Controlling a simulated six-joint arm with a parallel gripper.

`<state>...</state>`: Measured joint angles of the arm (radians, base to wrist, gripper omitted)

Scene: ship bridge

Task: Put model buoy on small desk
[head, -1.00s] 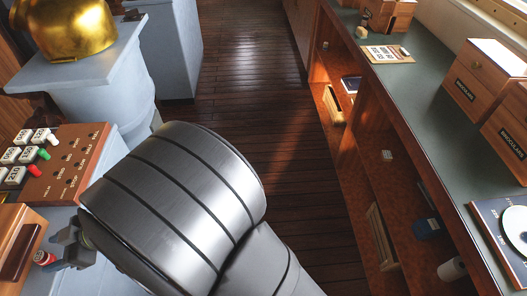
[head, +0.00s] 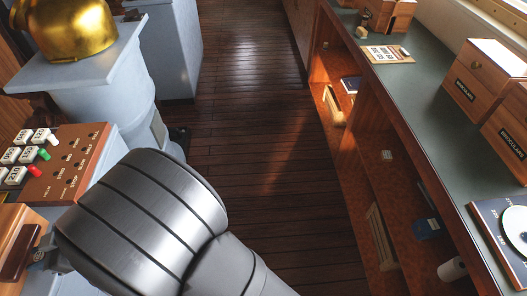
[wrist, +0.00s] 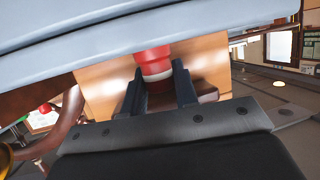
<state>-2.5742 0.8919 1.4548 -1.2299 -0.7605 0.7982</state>
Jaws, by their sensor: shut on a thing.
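The model buoy (wrist: 152,62), red with a white band, sits between the two dark fingers of my gripper (wrist: 160,88) in the wrist view. The gripper is shut on it. In the head view my gripper (head: 40,260) is at the far left edge, beside a light wooden piece with a dark panel (head: 18,250); the buoy is hidden there. In the wrist view a light wooden surface (wrist: 105,85) lies behind the buoy, and a pale grey-blue slab (wrist: 70,25) crosses the top. I cannot tell which surface is the small desk.
A switch panel (head: 65,165) with coloured knobs stands close to the gripper. Behind it a grey pedestal (head: 110,80) carries a brass dome (head: 72,28). A long green-topped counter (head: 425,95) with wooden boxes runs along the right. The plank floor (head: 265,150) between is clear.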

